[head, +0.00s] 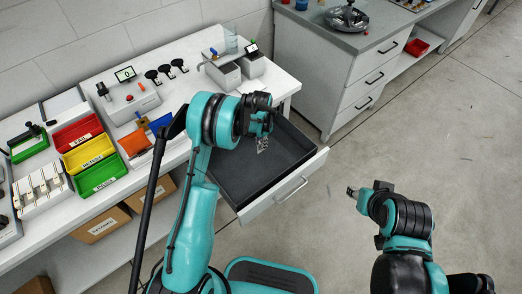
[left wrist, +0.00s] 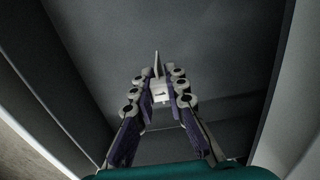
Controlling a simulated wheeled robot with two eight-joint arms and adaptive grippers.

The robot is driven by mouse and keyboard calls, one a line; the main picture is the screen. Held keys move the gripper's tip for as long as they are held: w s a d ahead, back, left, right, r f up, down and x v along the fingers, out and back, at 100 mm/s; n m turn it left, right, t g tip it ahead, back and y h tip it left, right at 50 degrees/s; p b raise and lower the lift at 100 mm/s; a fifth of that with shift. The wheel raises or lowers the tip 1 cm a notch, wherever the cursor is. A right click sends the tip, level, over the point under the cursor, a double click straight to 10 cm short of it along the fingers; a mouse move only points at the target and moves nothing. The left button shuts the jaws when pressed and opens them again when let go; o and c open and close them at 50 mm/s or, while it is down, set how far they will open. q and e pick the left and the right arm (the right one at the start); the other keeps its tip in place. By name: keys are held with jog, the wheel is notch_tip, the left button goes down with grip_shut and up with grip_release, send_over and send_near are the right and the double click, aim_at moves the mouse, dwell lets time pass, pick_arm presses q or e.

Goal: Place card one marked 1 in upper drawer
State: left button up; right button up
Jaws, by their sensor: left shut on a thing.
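An open drawer (head: 238,182) with a dark grey floor and a white front sticks out from under the white bench. My left gripper (head: 262,145) points down into it, over its back half. In the left wrist view the left gripper (left wrist: 158,90) is shut on a small pale card (left wrist: 157,69), with the drawer floor (left wrist: 190,35) behind it. The fingers hide most of the card, and I cannot read a mark on it. My right gripper (head: 353,191) is apart, right of the drawer, over the floor; its finger opening is too small to tell.
A grey-topped cabinet (head: 345,85) with drawers stands at the back right. Cardboard boxes (head: 100,223) sit under the bench. The floor at right is clear.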

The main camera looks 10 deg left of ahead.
pick_arm(q)
jog(key=shift+f+b, duration=0.75)
jog(key=shift+f, duration=1.1)
jog(key=shift+s+f, duration=0.1)
jog(key=o, duration=0.3)
jog(key=shift+f, duration=0.1)
jog(key=o, duration=0.4)
jog(key=shift+o, duration=0.2)
